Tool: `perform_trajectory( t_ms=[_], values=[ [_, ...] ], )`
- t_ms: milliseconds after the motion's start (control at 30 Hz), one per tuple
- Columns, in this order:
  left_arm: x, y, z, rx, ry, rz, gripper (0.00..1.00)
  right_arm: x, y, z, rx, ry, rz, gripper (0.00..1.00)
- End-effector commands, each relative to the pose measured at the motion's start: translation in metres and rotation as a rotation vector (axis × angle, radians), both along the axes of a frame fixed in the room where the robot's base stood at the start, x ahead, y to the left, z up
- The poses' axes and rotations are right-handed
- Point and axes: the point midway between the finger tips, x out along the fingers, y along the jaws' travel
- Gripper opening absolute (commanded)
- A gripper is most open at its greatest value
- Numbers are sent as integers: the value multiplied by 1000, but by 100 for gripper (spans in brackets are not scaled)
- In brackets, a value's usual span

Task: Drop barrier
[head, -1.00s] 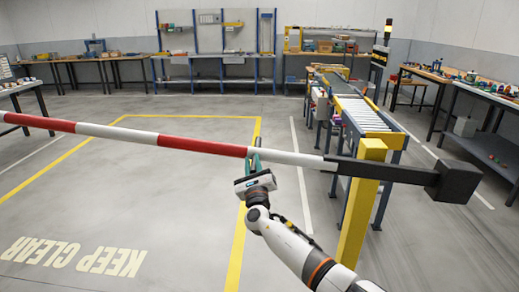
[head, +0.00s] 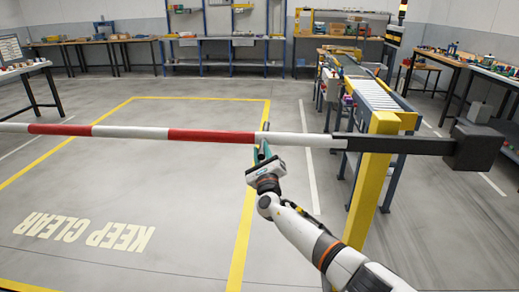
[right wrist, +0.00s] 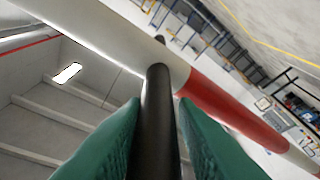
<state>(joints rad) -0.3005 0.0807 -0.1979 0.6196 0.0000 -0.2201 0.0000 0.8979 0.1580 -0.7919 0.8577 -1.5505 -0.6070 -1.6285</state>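The barrier is a long red and white boom (head: 211,136) that runs almost level across the head view. It joins a black arm with a dark counterweight block (head: 478,147) on a yellow post (head: 371,185). A black rod-like handle (right wrist: 155,110) sticks out from the boom, which also shows in the right wrist view (right wrist: 215,103). My right gripper (head: 261,150) is at the boom, left of the post. Its green fingers (right wrist: 158,110) sit on both sides of the handle and appear to touch it. My left gripper is out of view.
Yellow lines (head: 190,98) mark a clear floor area lettered KEEP CLEAR (head: 85,232) below the boom. A roller conveyor (head: 375,95) stands behind the post. Workbenches (head: 225,41) line the back wall, with more at both sides.

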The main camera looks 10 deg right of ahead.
Motion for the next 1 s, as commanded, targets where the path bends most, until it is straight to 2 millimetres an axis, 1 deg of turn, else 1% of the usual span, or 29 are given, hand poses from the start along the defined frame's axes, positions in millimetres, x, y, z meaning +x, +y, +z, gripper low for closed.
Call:
perform_trajectory(
  t_ms=[33, 100, 367, 467, 533, 667, 900, 1000],
  values=[
    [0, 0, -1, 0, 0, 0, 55, -1, -3, -9, -4, 11, -4, 35],
    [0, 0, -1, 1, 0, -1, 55, -1, -2, -6, -3, 8, -2, 43],
    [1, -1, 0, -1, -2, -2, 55, -1, 1, -3, -1, 3, 2, 43],
    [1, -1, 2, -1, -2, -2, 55, -4, 1, -3, 0, 2, 3, 43],
    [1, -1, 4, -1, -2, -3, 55, -10, 2, -5, 0, 3, 4, 43],
    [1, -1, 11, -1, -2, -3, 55, -29, 2, -11, 1, 5, 4, 43],
    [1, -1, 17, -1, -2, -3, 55, -77, 2, -28, 0, 7, 1, 43],
    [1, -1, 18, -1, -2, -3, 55, -93, 2, -34, 0, 6, -1, 43]
  ],
)
